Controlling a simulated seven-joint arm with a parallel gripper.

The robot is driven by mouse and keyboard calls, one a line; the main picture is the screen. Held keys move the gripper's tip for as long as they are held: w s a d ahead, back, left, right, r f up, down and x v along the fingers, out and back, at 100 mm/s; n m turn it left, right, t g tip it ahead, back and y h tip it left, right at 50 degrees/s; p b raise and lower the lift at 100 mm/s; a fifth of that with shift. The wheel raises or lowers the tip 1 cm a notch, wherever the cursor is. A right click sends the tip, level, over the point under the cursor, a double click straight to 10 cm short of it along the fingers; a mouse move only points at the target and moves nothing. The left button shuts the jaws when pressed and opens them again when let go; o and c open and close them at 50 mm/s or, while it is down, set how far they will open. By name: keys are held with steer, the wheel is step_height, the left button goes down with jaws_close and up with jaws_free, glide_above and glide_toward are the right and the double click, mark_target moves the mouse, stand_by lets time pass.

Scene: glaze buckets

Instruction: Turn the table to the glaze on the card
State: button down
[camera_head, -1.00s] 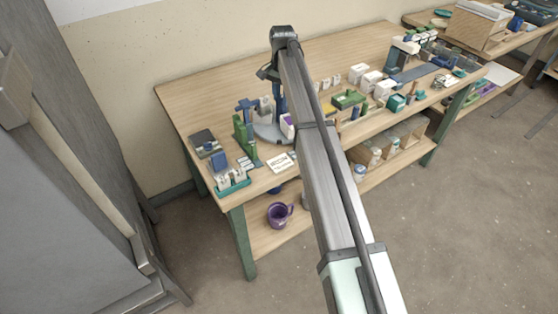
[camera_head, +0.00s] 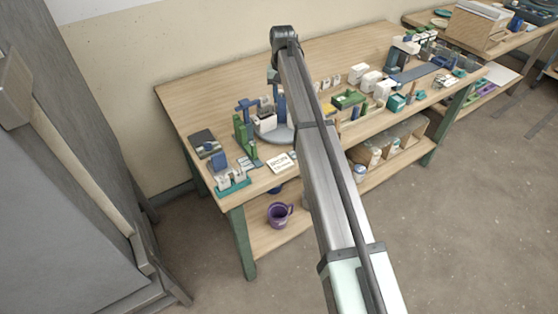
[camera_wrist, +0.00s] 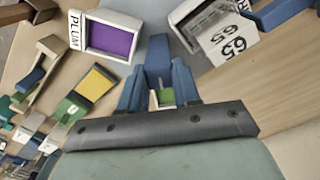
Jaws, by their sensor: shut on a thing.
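A grey round turntable (camera_head: 276,136) stands on the bench, partly hidden by my arm. Small glaze containers (camera_head: 265,114) stand on it. A white card (camera_head: 281,163) with print too small to read lies in front of it. In the wrist view, an open white bucket with purple inside (camera_wrist: 110,42) bears the label PLUM. My gripper (camera_wrist: 158,92) is shut on a blue upright piece (camera_wrist: 158,55), apparently the turntable's handle. In the head view the fingers are hidden or too small to tell.
A green stand (camera_head: 241,132) and a teal tray with white pieces (camera_head: 233,181) are left of the turntable. Green and white boxes (camera_head: 349,99) stand to the right. A purple mug (camera_head: 279,214) sits on the lower shelf.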

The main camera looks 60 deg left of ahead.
steer(key=c, duration=0.9)
jaws_free()
steer(key=shift+r, duration=3.55)
